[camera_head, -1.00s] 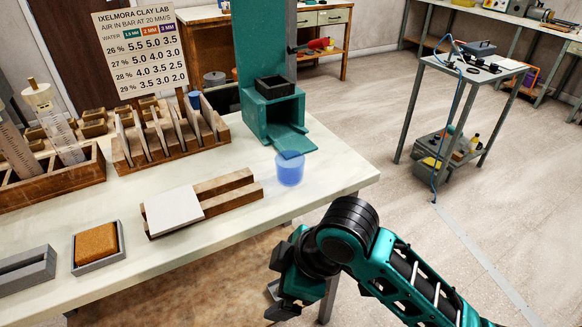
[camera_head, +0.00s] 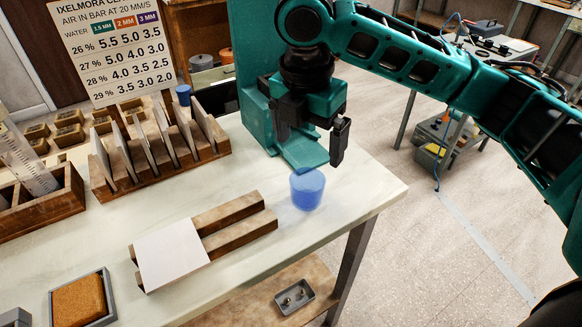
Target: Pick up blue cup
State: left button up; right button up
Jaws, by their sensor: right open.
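A translucent blue cup (camera_head: 307,189) stands on the light tabletop (camera_head: 340,215), near the table's right end and just in front of the green machine's tray. My right gripper (camera_head: 311,144) is above and behind the cup in the picture, pointing down, with its two dark fingers apart and nothing between them. It does not touch the cup as far as I can see. A second, smaller blue cup-like thing (camera_head: 183,94) shows behind the wooden rack. My left gripper is not in view.
The green machine (camera_head: 248,75) stands close behind my right gripper, partly hidden by it. A wooden rack (camera_head: 216,146) with upright slabs and a slotted wooden block (camera_head: 253,230) with a white tile (camera_head: 170,258) lie left of the cup. The table's right edge is close to the cup.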

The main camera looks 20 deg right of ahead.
jog(key=b, duration=0.1)
send_near(308, 186)
jog(key=shift+s+a+f, duration=0.1)
jog(key=shift+s+f, duration=0.45)
jog(key=shift+s, duration=0.35)
notch_tip(308, 186, down, 6)
jog(key=shift+w+r+b, duration=0.1)
jog(key=shift+r+b, duration=0.1)
jog(key=shift+b, duration=0.25)
jog(key=shift+f, duration=0.35)
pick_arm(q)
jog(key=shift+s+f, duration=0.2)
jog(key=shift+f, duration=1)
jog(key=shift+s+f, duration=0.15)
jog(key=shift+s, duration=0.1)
pick_arm(e)
jog(key=c, duration=1)
